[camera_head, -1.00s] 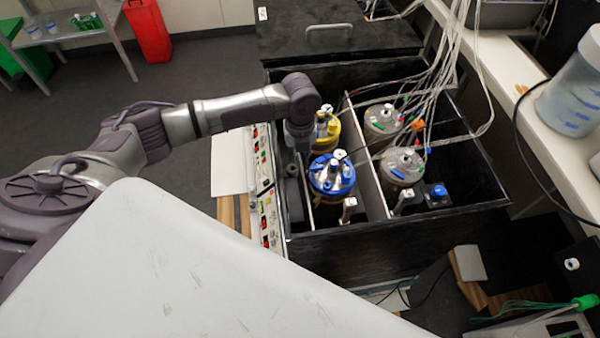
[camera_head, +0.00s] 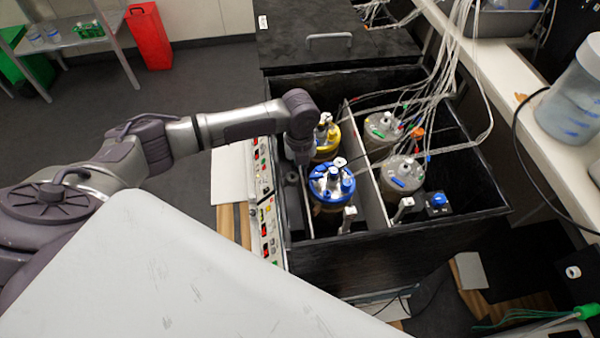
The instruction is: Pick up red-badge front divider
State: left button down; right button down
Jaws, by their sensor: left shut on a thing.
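My left gripper (camera_head: 300,158) points down at the left side of the open black shaker box (camera_head: 400,240), beside the blue-lidded vessel (camera_head: 331,183) and the yellow-lidded vessel (camera_head: 327,148). Its fingers are small and partly hidden by the wrist. It is shut on a thin panel (camera_head: 306,200) that stands upright between the box's left wall and the blue-lidded vessel. I take this panel to be the front divider, but no red badge on it can be made out. My right gripper is not in view.
A long light divider (camera_head: 369,190) parts the left vessels from two grey-lidded ones (camera_head: 401,173). Tubes (camera_head: 455,90) hang over the box's right half. A control panel (camera_head: 264,205) lines the left side. A counter (camera_head: 510,95) with a large bottle (camera_head: 572,100) is at right.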

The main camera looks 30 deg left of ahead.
pick_arm(q)
notch_tip(320, 180, up, 29)
jog(key=p, duration=0.3)
jog(key=shift+r, duration=0.15)
dwell(0.6)
